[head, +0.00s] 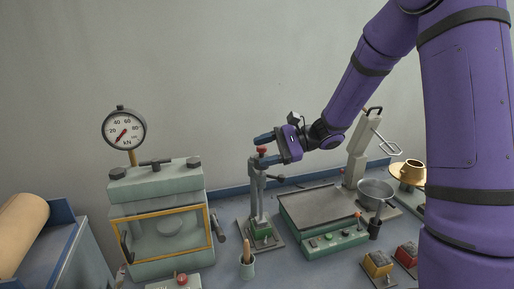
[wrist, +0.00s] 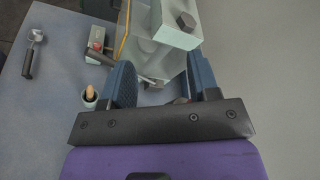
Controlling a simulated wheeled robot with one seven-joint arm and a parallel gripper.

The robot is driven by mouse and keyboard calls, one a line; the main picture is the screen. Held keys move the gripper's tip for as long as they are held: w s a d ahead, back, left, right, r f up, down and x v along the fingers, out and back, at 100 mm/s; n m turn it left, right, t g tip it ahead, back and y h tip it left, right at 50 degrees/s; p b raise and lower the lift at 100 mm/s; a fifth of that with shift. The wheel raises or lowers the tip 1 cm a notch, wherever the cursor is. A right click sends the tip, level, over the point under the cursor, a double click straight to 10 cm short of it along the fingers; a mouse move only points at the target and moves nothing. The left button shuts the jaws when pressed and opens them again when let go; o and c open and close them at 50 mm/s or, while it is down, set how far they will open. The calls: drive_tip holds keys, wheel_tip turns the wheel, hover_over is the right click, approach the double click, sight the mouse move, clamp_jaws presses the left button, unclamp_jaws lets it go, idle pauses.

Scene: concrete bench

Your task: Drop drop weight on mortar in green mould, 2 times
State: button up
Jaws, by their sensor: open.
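The drop-weight stand (head: 257,200) rises from a base plate on the bench in the head view, with a red knob (head: 262,150) at its top. The green mould (head: 261,233) sits at the foot of the stand; the mortar inside cannot be made out. My gripper (head: 264,148) is at the top of the stand with its blue fingers open, one above and one below the red knob in the picture. Contact cannot be told. In the wrist view my gripper's fingers (wrist: 160,82) are spread apart; the weight is not clearly seen there.
A pale green press (head: 160,225) with a gauge (head: 124,129) stands at left. A cup with a wooden-handled tool (head: 247,262) is in front of the stand. A flat-topped machine (head: 323,217), a mixer with bowl (head: 375,191) and yellow and red moulds (head: 378,263) stand at right.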

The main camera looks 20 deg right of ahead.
sight(256, 156)
drive_tip(key=d+f+m+t+h, duration=0.25)
drive_tip(key=d+m+t, duration=0.65)
drive_tip(key=m, duration=0.6)
drive_tip(key=shift+t, duration=0.6)
drive_tip(key=x, duration=1.2)
drive_tip(key=shift+s+a, duration=0.1)
drive_tip(key=shift+a, duration=0.05)
clamp_jaws()
wheel_tip(256, 156, up, 8)
drive_tip(key=shift+f, duration=0.2)
unclamp_jaws()
